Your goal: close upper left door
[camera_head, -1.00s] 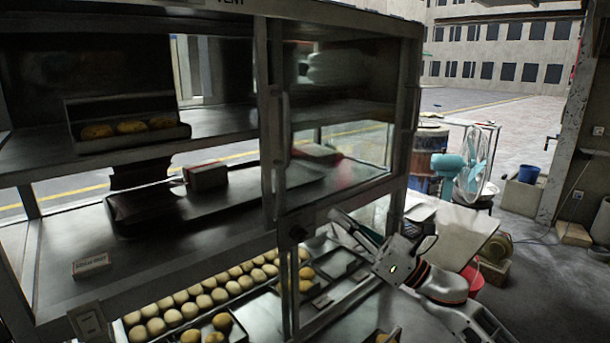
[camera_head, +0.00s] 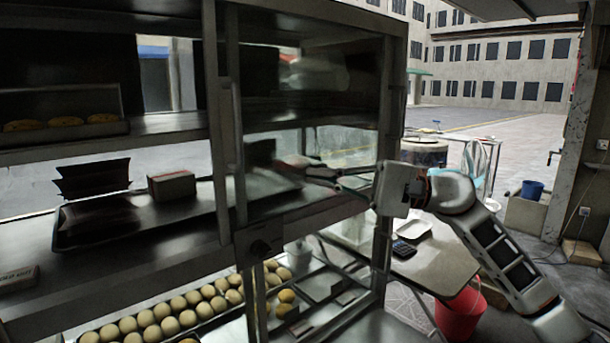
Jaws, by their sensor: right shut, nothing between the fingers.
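The display cabinet's upper level has a dark framed glass panel (camera_head: 350,140) on its right half, with a vertical handle bar (camera_head: 238,150) at its left edge. The left half of the upper level looks uncovered, with shelves and trays in plain view; I cannot tell for sure whether glass covers it. My right gripper (camera_head: 318,175) is shut and empty. It points left in front of the right glass panel, well to the right of the handle bar; whether it touches the glass is unclear. My left gripper is out of view.
A tray of round buns (camera_head: 170,312) lies on the lower level. A box (camera_head: 171,186) and a long dark tray (camera_head: 145,215) are on the middle shelf. A small table (camera_head: 440,262) and a red bucket (camera_head: 461,312) stand at the right. The floor behind is open.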

